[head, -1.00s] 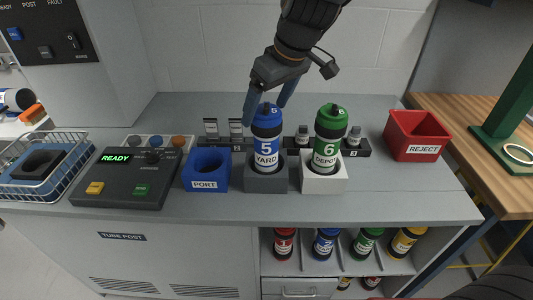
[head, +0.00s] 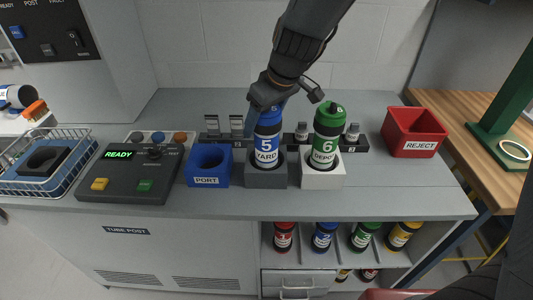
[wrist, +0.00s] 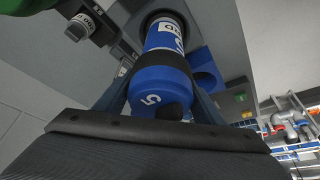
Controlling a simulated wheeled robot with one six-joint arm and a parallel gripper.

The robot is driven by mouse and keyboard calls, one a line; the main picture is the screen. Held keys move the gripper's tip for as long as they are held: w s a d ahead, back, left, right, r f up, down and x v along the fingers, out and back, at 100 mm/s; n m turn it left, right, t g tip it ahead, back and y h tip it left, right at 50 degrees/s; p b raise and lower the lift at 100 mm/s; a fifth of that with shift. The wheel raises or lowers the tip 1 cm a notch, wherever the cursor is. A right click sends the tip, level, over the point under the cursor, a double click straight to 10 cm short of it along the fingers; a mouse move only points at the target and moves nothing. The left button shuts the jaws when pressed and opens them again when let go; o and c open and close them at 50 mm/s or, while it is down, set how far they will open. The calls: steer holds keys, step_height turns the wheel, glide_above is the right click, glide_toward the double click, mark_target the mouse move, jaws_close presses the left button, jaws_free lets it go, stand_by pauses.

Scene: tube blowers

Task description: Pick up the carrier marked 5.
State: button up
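The carrier marked 5 (head: 267,146) is a blue-capped cylinder with a white band reading "YARD". It stands upright in a dark grey holder (head: 266,176). My gripper (head: 267,112) is down over its cap, with one blue finger on either side. In the wrist view the blue carrier (wrist: 160,80) lies between the fingers, its cap close to the gripper body. The fingers look open around it; the far contact is partly hidden. A green carrier marked 6 (head: 327,147), labelled "DEPOT", stands in a white holder (head: 323,179) just to the right.
A low rack (head: 355,145) with small parts runs behind. A red REJECT bin (head: 415,143) stands at the right. More carriers sit on the shelf below.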

steer(key=c, duration=1.1)
steer(key=shift+r, duration=0.1)
